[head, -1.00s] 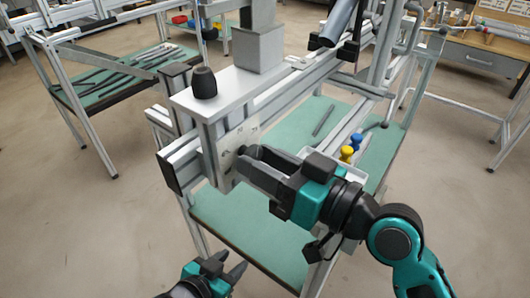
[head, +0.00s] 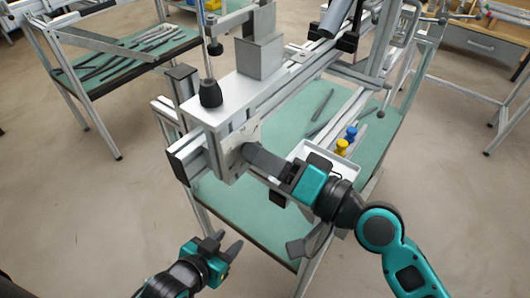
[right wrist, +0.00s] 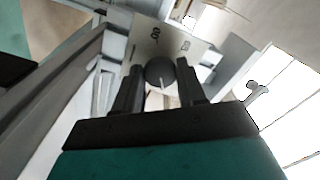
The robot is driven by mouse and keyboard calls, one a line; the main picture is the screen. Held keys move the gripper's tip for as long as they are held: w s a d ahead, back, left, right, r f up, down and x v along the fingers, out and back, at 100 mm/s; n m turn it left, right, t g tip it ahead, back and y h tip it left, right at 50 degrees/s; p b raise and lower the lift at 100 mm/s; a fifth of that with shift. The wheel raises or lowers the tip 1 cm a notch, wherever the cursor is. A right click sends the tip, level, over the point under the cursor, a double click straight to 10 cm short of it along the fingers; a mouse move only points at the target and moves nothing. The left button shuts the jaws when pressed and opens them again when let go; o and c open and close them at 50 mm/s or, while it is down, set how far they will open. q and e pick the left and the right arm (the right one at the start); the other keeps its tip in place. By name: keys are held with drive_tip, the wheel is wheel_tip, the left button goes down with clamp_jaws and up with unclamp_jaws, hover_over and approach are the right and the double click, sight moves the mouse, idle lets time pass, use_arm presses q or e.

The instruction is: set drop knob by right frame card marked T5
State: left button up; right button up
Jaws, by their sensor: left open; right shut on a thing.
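A dark round knob (right wrist: 160,73) with a white pointer line sits on a pale card plate (right wrist: 150,40) in the right wrist view. The card carries small printed marks, too blurred to read surely. In the head view the card (head: 228,150) is on the front face of the metal frame, and my gripper mostly hides the knob. My right gripper (right wrist: 160,85) is shut on the knob, one finger on each side. It also shows in the head view (head: 250,154). My left gripper (head: 232,248) is open and empty, low in front of the frame, apart from it.
A black clamp foot (head: 210,93) stands on the frame's top bar. The green bench top (head: 240,215) is below. Open floor lies left.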

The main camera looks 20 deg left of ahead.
drive_tip(key=shift+m, duration=0.3)
drive_tip(key=o, duration=1.1)
drive_tip(key=shift+c, duration=0.2)
drive_tip(key=shift+d, duration=0.1)
drive_tip(key=b+v, duration=0.4)
drive_tip(key=v, duration=0.8)
drive_tip(key=shift+d, duration=0.3)
